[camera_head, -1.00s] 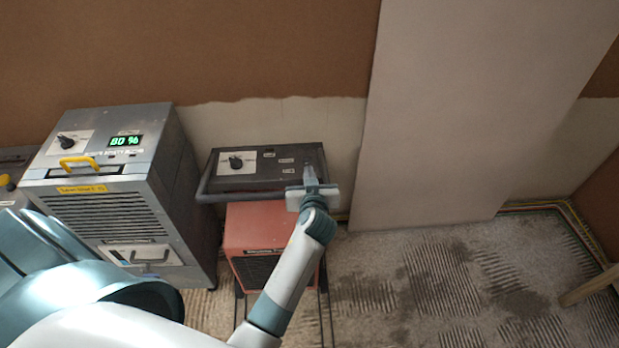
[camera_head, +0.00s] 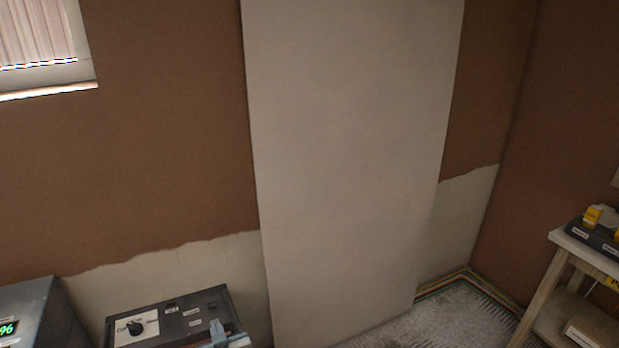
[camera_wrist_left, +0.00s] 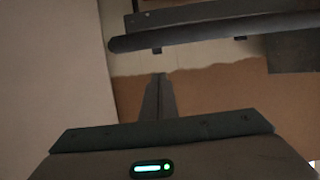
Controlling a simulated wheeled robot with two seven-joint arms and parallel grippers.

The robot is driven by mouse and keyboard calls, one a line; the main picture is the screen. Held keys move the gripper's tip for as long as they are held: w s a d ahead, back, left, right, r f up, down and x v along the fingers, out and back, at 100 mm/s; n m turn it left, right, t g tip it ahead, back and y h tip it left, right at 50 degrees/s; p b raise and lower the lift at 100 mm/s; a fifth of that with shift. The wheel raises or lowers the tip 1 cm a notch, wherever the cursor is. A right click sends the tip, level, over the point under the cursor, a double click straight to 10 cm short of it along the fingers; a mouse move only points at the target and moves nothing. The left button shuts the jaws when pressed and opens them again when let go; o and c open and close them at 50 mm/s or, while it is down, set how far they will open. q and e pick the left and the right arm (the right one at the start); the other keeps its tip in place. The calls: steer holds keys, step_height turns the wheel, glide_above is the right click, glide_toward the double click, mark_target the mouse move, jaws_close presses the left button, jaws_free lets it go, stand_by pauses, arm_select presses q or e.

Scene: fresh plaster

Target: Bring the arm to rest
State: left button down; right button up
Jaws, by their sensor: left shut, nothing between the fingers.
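My left gripper (camera_wrist_left: 158,78) shows in the left wrist view with its fingers together and nothing between them. In the head view, only a pale teal part of that gripper (camera_head: 217,331) shows at the bottom edge. It overlaps the right end of the heater's dark control panel (camera_head: 170,312); I cannot tell whether they touch. The rest of the left arm is out of the head view. In the left wrist view a dark bar (camera_wrist_left: 215,32) crosses beyond the fingertips, apart from them in the picture. My right gripper is not in view.
A tall pale board (camera_head: 350,160) leans on the brown wall. The grey machine with a green display (camera_head: 25,312) stands at lower left. At right is a wooden stand (camera_head: 545,292) with a dark charger-like unit (camera_head: 598,238). A little floor (camera_head: 455,315) shows clear between.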

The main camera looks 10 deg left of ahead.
arm_select(q)
steer(key=s+d+f+m+g+h, duration=0.2)
steer(key=s+d+m+g, duration=0.1)
steer(key=s, duration=0.9)
steer(key=s+d+f+m+g+h, duration=0.1)
steer(key=s+d+m+g+h, duration=0.15)
steer(key=s, duration=0.95)
steer(key=s+d+f+m+g+h, duration=0.2)
steer(key=s+d+m+g+h, duration=0.1)
steer(key=s, duration=0.9)
step_height(320, 180, down, 30)
steer(key=s+b, duration=0.1)
steer(key=b, duration=0.1)
steer(key=s+a+f+g+b, duration=0.2)
steer(key=s+a+f, duration=0.1)
steer(key=s+f, duration=1.5)
steer(key=shift+f, duration=0.95)
steer(key=shift+s+a, duration=0.15)
steer(key=shift+s, duration=0.05)
